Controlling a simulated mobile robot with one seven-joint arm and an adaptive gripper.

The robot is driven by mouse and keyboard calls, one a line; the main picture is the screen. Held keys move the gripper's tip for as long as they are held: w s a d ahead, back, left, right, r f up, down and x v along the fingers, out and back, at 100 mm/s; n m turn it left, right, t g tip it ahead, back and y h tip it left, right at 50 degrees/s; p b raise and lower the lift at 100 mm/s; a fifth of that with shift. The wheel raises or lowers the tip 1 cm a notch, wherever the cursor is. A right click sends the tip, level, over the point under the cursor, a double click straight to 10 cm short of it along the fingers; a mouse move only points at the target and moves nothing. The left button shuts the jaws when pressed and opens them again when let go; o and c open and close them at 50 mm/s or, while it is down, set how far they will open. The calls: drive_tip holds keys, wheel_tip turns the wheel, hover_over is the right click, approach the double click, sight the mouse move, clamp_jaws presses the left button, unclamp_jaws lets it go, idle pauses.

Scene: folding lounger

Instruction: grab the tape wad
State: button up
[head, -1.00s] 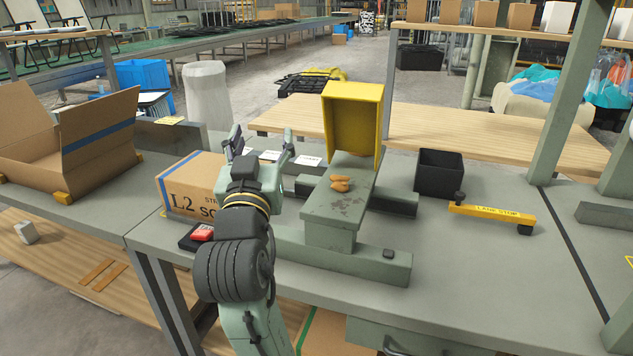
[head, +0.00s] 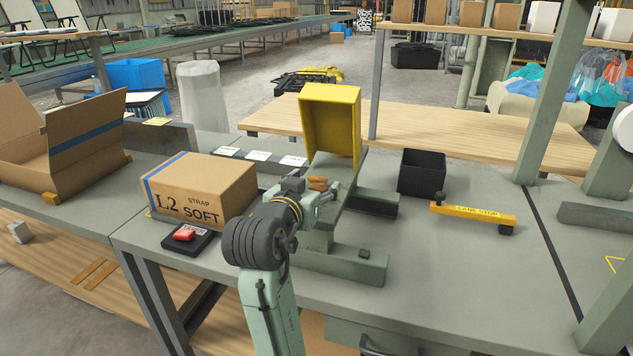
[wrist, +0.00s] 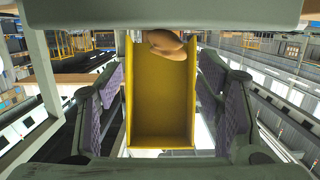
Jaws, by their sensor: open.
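The tape wad is a small tan-brown lump (head: 320,183) on top of the grey-green stand (head: 350,170), in front of the yellow open-fronted box (head: 331,127). In the wrist view the wad (wrist: 166,44) shows at the upper middle, its top cut off by a part of my gripper. My gripper (head: 318,197) is at the near left of the stand top, close to the wad.
A cardboard strap box (head: 205,190) and a black tray with a red item (head: 186,234) are left of my arm. A black bin (head: 422,173) and a yellow lane-stop bar (head: 470,213) are to the right. The bench front right is clear.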

sight(317, 177)
drive_tip(key=x, duration=0.1)
drive_tip(key=p+x, duration=0.1)
drive_tip(key=x, duration=0.1)
drive_tip(key=p+x, duration=0.1)
drive_tip(key=x, duration=0.1)
drive_tip(key=shift+w+a, duration=0.3)
drive_tip(key=c, duration=0.8)
drive_tip(key=shift+c, duration=0.2)
drive_tip(key=shift+r, duration=0.1)
